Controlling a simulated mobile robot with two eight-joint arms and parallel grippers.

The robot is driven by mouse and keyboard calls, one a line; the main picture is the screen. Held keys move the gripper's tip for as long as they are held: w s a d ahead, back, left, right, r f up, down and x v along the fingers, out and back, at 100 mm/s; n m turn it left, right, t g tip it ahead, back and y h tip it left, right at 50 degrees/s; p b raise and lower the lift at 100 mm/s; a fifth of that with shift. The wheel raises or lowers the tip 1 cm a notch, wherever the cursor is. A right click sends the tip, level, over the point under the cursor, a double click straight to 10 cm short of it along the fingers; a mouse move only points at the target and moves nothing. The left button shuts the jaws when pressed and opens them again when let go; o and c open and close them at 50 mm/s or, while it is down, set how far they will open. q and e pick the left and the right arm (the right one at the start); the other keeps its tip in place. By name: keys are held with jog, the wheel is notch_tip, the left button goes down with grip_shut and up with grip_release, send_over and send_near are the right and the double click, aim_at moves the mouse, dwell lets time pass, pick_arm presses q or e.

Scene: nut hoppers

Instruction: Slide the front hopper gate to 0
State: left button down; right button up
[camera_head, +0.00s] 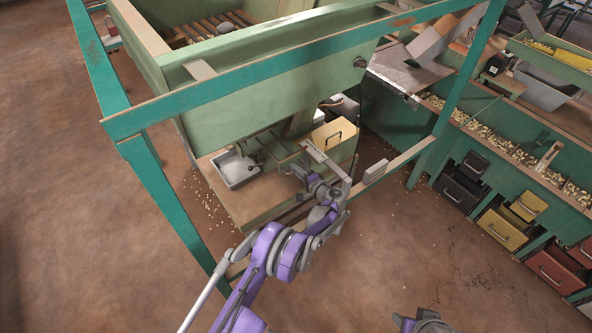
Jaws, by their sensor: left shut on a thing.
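The front hopper (270,87) is a large pale green bin in a teal frame. Under it, a green slide gate assembly (277,148) with metal rods sits above a small grey tray (236,168). My left gripper (300,172) reaches in from below and is shut on a part at the right end of this gate assembly. The held part is mostly hidden by the fingers and wrist. I cannot read any scale or mark for 0. A purple and grey piece of my right arm shows at the bottom edge; its fingers do not show.
A teal frame rail (400,160) runs close to the right of my left wrist. A yellow drawer-like box (334,134) stands behind it. At right, a bench (500,150) holds scattered nuts above several drawers. The brown floor (400,260) in front is open.

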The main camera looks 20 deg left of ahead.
pick_arm(q)
jog(key=x, duration=0.1)
jog(key=b+x, duration=0.1)
jog(key=x, duration=0.1)
jog(key=shift+r, duration=0.35)
jog(key=c, duration=0.9)
grip_release()
jog(key=v, duration=1)
jog(key=shift+s+d+p, duration=0.25)
jog(key=shift+d+p, duration=0.05)
